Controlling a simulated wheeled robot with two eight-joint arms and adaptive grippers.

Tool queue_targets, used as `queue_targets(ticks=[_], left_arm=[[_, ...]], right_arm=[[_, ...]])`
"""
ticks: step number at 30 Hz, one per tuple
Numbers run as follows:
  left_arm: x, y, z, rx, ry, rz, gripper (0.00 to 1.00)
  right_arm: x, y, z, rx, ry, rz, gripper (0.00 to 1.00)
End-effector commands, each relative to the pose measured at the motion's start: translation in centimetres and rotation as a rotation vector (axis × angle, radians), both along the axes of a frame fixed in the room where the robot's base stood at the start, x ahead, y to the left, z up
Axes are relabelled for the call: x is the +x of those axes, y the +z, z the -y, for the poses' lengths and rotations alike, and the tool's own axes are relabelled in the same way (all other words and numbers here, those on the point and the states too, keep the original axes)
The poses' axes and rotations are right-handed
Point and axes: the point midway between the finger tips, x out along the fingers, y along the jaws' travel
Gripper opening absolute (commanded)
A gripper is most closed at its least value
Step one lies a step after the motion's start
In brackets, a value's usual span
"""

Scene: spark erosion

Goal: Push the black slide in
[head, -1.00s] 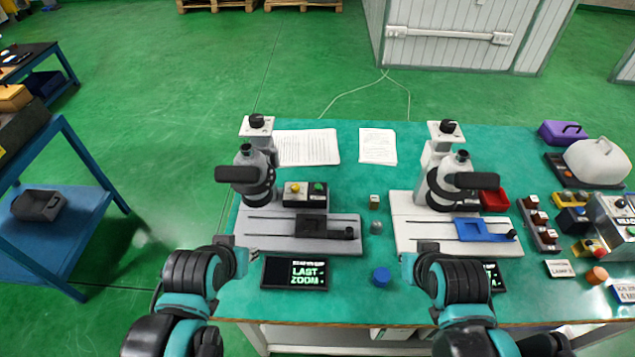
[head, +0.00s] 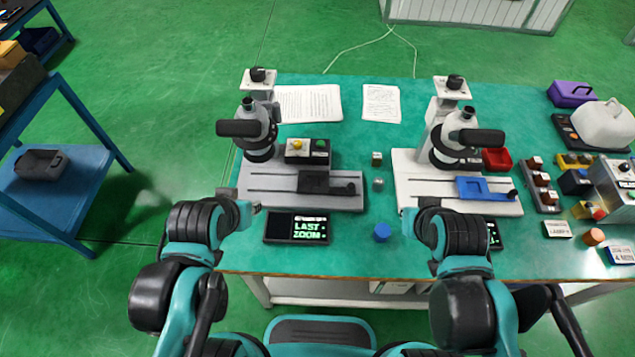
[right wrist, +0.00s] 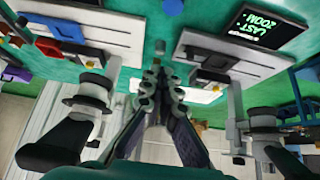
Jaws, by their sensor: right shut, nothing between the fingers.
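The black slide (head: 314,182) sits on the grey stage plate (head: 262,197) of the left microscope (head: 257,130), with a black knob (head: 350,188) at its right end. The black slide also shows in the right wrist view (right wrist: 214,62). My left gripper (head: 256,209) is just left of that plate's front corner, mostly behind its own arm; its opening is unclear. My right gripper (right wrist: 160,78) is shut and empty. In the head view my right arm hides it near the white plate (head: 405,172) of the right microscope (head: 458,140), right of the black slide and apart from it.
A blue slide (head: 470,188) is on the right microscope. A "LAST ZOOM" screen (head: 297,228) and a blue cap (head: 382,232) lie at the front. A button box (head: 308,152) stands behind the black slide. Boxes and switches crowd the table's right end.

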Motion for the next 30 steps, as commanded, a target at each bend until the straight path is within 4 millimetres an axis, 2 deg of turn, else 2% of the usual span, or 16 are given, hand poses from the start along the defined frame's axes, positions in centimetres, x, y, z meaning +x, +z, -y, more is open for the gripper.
queue_targets(ticks=[9,14,16,23,26,30], left_arm=[[0.0,0.0,0.0,0.000,0.000,0.000,0.29],[0.0,-0.1,0.0,0.000,0.000,0.000,0.29],[0.0,-0.2,0.0,0.000,0.000,0.000,0.29],[0.0,-0.6,0.0,0.000,0.000,0.000,0.29],[0.0,-0.8,0.0,0.000,0.000,0.000,0.29],[0.0,-1.1,0.0,0.000,0.000,0.000,0.29]], right_arm=[[0.0,0.0,0.0,0.000,0.000,0.000,0.00],[0.5,0.2,-0.2,0.018,-0.020,-0.016,0.42],[1.4,0.5,-0.5,0.049,-0.056,-0.043,0.42],[6.8,0.5,-2.7,0.200,-0.296,-0.205,0.42],[9.4,-0.4,-3.9,0.253,-0.420,-0.281,0.42],[13.1,-2.7,-5.8,0.307,-0.605,-0.382,0.42]])
